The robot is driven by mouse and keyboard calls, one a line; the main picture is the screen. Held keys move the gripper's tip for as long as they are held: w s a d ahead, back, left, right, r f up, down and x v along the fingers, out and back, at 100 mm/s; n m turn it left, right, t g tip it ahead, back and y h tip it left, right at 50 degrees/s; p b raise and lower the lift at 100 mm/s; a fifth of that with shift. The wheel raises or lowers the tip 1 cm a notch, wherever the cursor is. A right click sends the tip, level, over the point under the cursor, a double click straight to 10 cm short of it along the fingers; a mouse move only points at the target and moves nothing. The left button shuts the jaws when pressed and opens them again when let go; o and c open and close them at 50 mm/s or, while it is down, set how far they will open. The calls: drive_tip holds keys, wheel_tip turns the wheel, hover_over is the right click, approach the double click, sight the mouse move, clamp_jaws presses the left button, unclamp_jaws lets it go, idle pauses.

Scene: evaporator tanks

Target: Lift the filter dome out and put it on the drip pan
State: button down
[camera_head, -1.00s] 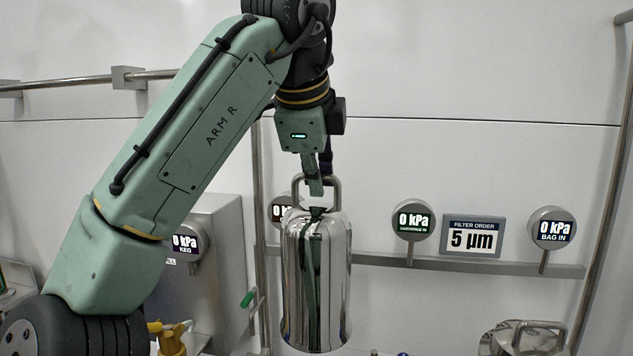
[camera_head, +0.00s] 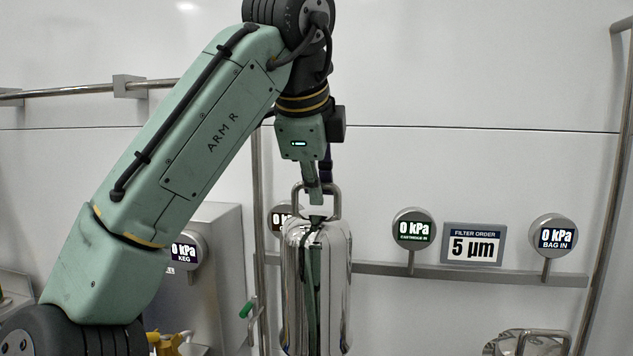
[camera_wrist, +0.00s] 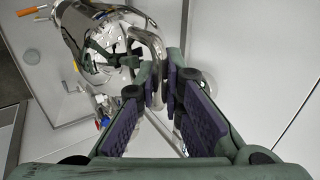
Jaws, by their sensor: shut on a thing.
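The filter dome (camera_head: 317,285) is a tall, mirror-bright metal cylinder with a loop handle on top. It hangs upright below my gripper (camera_head: 316,200), which is shut on the dome's handle. The bottom of the dome is cut off by the lower edge of the head view. In the wrist view, the dome (camera_wrist: 95,45) is at the upper left, and the purple-padded fingers (camera_wrist: 160,95) close around its bent handle bar. I cannot make out the drip pan in either view.
A wall rail (camera_head: 470,272) behind the dome carries round pressure gauges (camera_head: 413,228) reading 0 kPa and a filter order sign (camera_head: 473,244) reading 5 µm. Another shiny handled lid (camera_head: 525,344) shows at the lower right. A steel keg cabinet (camera_head: 215,270) stands left.

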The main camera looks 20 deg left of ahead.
sight(317, 245)
drive_tip(key=shift+f+b, duration=2.5)
drive_tip(key=shift+f, duration=2.05)
